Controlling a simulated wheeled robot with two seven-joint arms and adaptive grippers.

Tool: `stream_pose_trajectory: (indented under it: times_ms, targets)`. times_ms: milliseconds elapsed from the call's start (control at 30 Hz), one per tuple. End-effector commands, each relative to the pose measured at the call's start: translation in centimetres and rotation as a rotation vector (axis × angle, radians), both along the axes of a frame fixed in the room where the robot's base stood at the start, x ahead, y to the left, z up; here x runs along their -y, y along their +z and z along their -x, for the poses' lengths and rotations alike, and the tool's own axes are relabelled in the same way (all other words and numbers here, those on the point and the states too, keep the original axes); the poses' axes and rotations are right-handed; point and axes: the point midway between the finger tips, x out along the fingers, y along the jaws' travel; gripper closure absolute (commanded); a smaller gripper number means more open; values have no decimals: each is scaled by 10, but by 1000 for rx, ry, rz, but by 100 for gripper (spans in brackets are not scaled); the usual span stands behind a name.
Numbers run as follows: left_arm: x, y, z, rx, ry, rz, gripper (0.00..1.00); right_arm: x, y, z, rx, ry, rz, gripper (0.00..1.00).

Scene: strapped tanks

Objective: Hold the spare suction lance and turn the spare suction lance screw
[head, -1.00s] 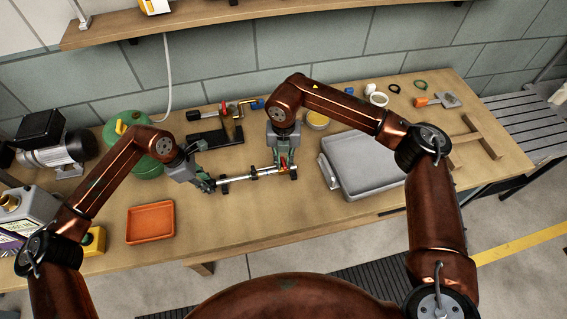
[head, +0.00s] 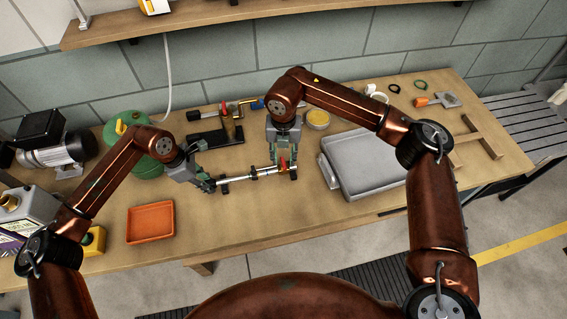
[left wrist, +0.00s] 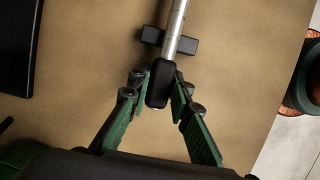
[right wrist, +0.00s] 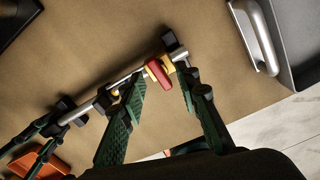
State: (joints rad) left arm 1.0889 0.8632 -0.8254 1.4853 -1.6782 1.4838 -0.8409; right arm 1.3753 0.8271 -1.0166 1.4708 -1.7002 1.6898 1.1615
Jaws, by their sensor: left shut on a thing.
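The suction lance (head: 240,177), a thin silver tube with a black end, lies across dark supports near the bench's middle. My left gripper (head: 210,186) is shut on its left end; the left wrist view shows the black end (left wrist: 160,85) between the fingers. The lance's right end carries a red and yellow screw fitting (right wrist: 158,72). My right gripper (head: 284,160) points down over that end. In the right wrist view its fingers stand apart on either side of the fitting, with gaps visible. I cannot tell whether either finger touches it.
An orange tray (head: 129,225) lies at front left and a grey lidded tray (head: 330,178) close right of the lance. Behind are a black stand with a red-handled part (head: 226,109), a yellow-topped jar (head: 318,119) and a green tank (head: 150,165). Bare bench lies in front of the lance.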

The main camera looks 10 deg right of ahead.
Motion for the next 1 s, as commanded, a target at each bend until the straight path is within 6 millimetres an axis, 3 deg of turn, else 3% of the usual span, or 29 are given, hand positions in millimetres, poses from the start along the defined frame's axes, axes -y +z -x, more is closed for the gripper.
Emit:
stream_pose_trajectory:
  times_ms: [700,1000]
  targets:
    - [0,0,0,0,0,0,100,0,54,0,1,0,0,70]
    - [0,0,0,0,0,0,100,0,59,0,0,0,1,70]
